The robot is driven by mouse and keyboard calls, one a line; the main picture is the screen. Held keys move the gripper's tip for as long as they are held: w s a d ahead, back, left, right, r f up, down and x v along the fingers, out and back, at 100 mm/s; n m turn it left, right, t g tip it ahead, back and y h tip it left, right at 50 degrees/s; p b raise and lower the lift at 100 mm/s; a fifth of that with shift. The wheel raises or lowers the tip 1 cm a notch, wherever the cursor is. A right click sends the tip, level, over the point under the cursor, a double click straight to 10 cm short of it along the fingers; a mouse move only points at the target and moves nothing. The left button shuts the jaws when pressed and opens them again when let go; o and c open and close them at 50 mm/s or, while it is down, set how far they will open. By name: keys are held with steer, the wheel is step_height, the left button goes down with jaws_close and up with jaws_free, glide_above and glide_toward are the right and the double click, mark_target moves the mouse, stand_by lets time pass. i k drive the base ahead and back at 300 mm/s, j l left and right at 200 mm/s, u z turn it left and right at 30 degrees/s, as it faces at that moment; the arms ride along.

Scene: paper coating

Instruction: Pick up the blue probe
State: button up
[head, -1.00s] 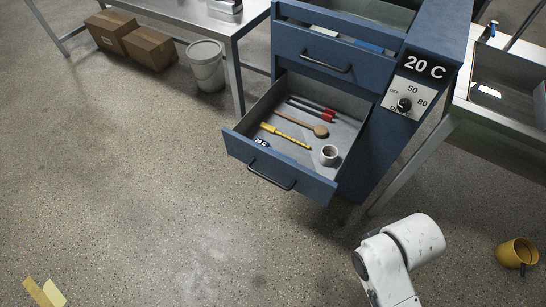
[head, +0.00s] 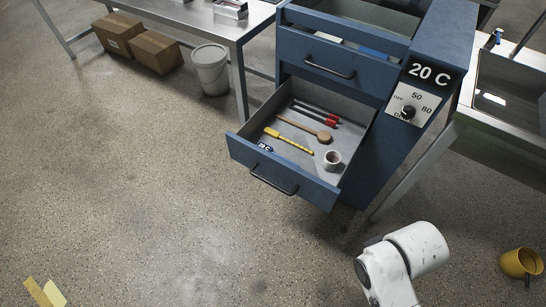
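The lower blue drawer (head: 285,183) is pulled open. At its front left inside corner is a small dark blue piece with white marks (head: 265,147), partly hidden by the drawer front; I cannot tell if it is the blue probe. A flat blue thing (head: 373,53) shows in the upper drawer (head: 330,62), which looks slightly open. My gripper is not in view; only a white link of my arm shows at the lower right, apart from the drawer.
The lower drawer also holds a yellow stick (head: 288,140), a wooden spoon-like tool (head: 305,130), red-and-black tools (head: 315,113) and a grey cup (head: 332,160). A sink bench (head: 500,120) stands right. A yellow mug (head: 520,262) lies on the floor.

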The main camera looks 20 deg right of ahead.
mark_target(264, 146)
steer(key=z, duration=2.7)
steer(key=u, duration=2.65)
steer(key=i+j, duration=0.4)
steer(key=j, duration=0.15)
steer(key=i+j, duration=0.45)
steer(key=j, duration=0.15)
